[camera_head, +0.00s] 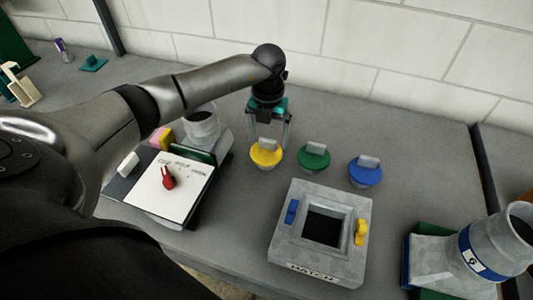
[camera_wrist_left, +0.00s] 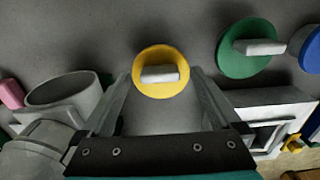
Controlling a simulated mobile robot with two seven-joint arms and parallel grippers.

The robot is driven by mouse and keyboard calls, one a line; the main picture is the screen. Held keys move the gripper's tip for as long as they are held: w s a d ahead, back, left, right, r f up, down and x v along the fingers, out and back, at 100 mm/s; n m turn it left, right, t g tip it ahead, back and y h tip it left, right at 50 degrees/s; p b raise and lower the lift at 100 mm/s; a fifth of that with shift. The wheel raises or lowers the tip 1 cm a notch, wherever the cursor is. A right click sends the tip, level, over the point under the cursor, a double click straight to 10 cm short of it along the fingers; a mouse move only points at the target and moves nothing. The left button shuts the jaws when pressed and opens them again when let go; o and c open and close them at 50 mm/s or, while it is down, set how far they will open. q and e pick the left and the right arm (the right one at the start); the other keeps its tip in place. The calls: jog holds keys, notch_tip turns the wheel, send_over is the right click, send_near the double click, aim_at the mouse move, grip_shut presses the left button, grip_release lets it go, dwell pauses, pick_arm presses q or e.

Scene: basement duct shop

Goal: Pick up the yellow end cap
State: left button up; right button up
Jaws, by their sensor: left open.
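The yellow end cap (camera_head: 266,154) is a round disc with a grey upright tab, standing on the grey bench. My left gripper (camera_head: 270,142) is open just above it, pointing down, its fingers to either side of the cap's tab. In the left wrist view the yellow end cap (camera_wrist_left: 161,72) lies between and just ahead of the two open fingertips (camera_wrist_left: 160,80). I cannot tell whether the fingers touch it. My right gripper is not in view.
A green cap (camera_head: 314,157) and a blue cap (camera_head: 366,172) stand to the right. A grey hatch box (camera_head: 320,270) is in front. A white panel with a red lever (camera_head: 168,178) and a grey duct piece (camera_head: 203,128) are at left. Another duct fitting (camera_head: 495,245) is at right.

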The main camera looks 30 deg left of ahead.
pick_arm(q)
grip_shut()
dwell(0.8)
